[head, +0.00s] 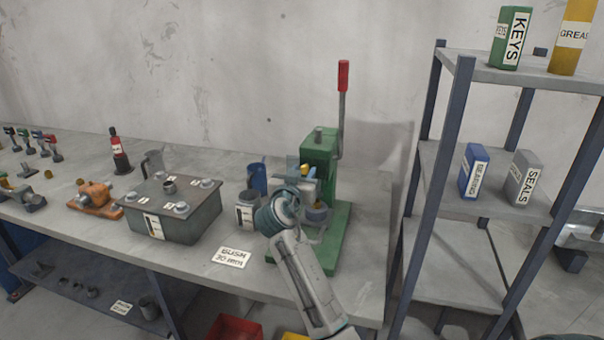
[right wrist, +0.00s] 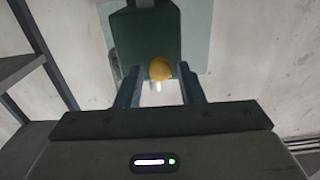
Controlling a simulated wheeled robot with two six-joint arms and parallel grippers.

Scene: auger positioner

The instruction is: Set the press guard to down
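The green press (head: 318,153) stands at the right end of the bench, with a red-tipped lever (head: 343,78) upright on its right side. A pale see-through panel, seemingly the guard, shows at the press head (head: 292,162) and in the right wrist view (right wrist: 199,28). A yellow knob (right wrist: 159,69) shows between the fingertips of my right gripper (right wrist: 160,84), and a yellow bit shows in the head view (head: 304,170). The fingers are apart, and I see no clear contact with the knob. My arm hides part of the press front. My left gripper is out of view.
Left of the press are a blue cup (head: 257,177), a labelled grey canister (head: 248,212), a grey box (head: 172,214) and an orange tool (head: 95,197). A shelf rack (head: 455,140) with labelled boxes stands close on the right. A label card (head: 231,258) lies in front.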

